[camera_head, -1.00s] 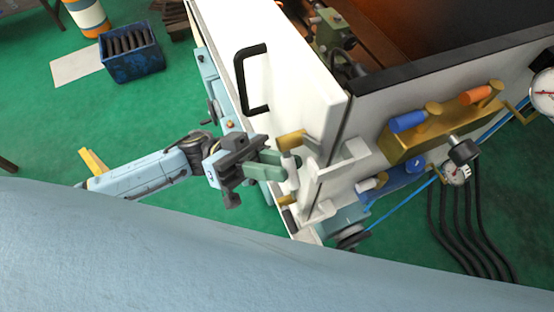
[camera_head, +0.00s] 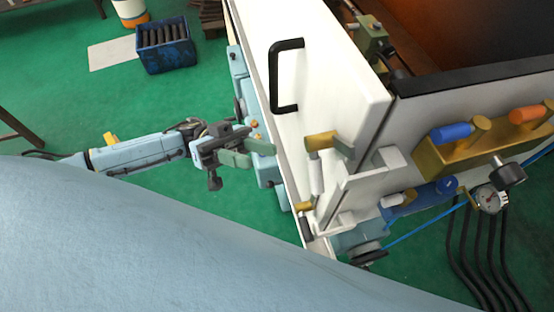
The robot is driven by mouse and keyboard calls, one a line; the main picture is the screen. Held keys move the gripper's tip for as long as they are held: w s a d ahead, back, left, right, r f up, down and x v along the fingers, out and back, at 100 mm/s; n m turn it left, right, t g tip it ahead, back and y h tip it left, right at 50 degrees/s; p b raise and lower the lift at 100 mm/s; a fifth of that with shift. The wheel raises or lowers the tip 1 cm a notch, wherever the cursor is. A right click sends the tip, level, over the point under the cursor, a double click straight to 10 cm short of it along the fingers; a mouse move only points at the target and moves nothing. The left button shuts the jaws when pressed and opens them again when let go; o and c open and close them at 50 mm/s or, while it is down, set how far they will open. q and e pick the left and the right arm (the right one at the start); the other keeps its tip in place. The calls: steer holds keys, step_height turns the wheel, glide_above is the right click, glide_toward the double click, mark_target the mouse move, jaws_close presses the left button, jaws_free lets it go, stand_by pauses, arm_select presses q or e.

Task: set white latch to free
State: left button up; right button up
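A white-gripped latch handle (camera_head: 317,174) hangs from a brass pivot (camera_head: 321,141) at the right edge of the white door, its grip pointing down in the picture. My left gripper (camera_head: 264,153) has green fingers and is to the left of this handle, with a clear gap between them. Its fingers look parted, with nothing between them. Another white-gripped handle (camera_head: 392,200) sits on a blue block at the right; I cannot tell from the picture alone which one the task names. My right gripper is not in view.
The white door bears a black pull handle (camera_head: 284,76). A brass block (camera_head: 443,158) with blue and orange grips, a gauge (camera_head: 491,199) and black hoses are at the right. A black-gripped lever (camera_head: 306,229) is below the latch. A blue crate (camera_head: 166,57) stands on the green floor.

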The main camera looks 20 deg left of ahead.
arm_select(q)
steer(key=shift+v, duration=1.4)
